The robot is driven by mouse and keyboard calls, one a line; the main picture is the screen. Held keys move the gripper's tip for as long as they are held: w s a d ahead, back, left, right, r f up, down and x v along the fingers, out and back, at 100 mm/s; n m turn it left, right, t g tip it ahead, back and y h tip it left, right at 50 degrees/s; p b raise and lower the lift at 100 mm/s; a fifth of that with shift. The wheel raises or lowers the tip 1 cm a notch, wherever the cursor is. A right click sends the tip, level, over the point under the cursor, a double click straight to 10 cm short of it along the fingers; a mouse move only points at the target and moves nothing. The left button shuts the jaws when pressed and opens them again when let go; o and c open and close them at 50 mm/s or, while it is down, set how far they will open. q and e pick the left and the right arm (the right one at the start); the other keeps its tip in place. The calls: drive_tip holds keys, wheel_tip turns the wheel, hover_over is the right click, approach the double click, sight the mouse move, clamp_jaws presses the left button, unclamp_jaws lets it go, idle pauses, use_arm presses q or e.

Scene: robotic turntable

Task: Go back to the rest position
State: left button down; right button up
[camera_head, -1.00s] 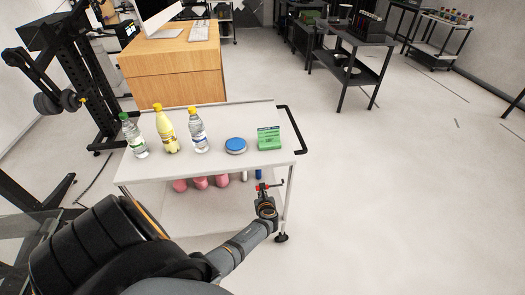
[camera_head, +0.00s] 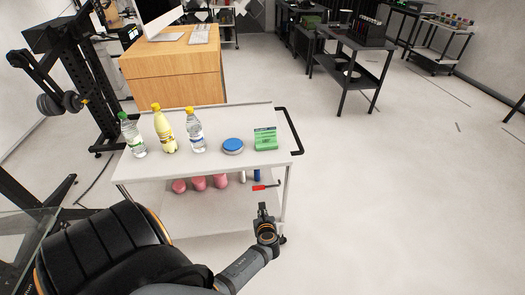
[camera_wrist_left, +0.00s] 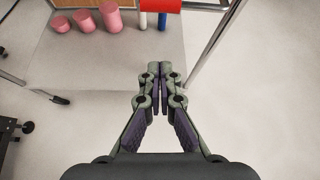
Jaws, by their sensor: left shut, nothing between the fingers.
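My left gripper (camera_head: 263,208) is in front of the white cart in the head view, below the level of its top. In the left wrist view, its fingers (camera_wrist_left: 159,72) are together with nothing between them. A small red-handled item (camera_head: 262,187) shows just beyond the fingertips, apart from them. Its red part also shows at the top edge of the left wrist view (camera_wrist_left: 160,5). I cannot tell what it rests on. My right gripper is not in view.
The white cart (camera_head: 200,170) carries bottles, a blue-topped round tin (camera_head: 232,145) and a green box (camera_head: 265,138). Pink objects (camera_head: 199,183) stand on its lower shelf. A wooden desk (camera_head: 172,65) is behind.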

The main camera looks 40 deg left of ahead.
use_arm(q)
drive_tip(key=shift+a, duration=0.15)
drive_tip(key=shift+f, duration=0.1)
drive_tip(key=s+d+f+n+g+h, duration=0.25)
drive_tip(key=s+f+n, duration=0.35)
drive_tip(key=s+f, duration=0.3)
drive_tip(key=s+d+f+n+g+h, duration=0.25)
drive_tip(key=s+f+n, duration=0.25)
drive_tip(key=s+f, duration=0.45)
drive_tip(key=s+d+f+n+g+h, duration=0.1)
drive_tip(key=s+f+n, duration=0.3)
drive_tip(key=s+n, duration=0.3)
drive_tip(key=s+d+f+n+h, duration=0.1)
drive_tip(key=s+f+n, duration=0.4)
drive_tip(key=s, duration=0.5)
drive_tip(key=shift+s+d+n+g+h, duration=0.15)
drive_tip(key=shift+d+n+g+h, duration=0.35)
drive_tip(key=shift+n, duration=0.7)
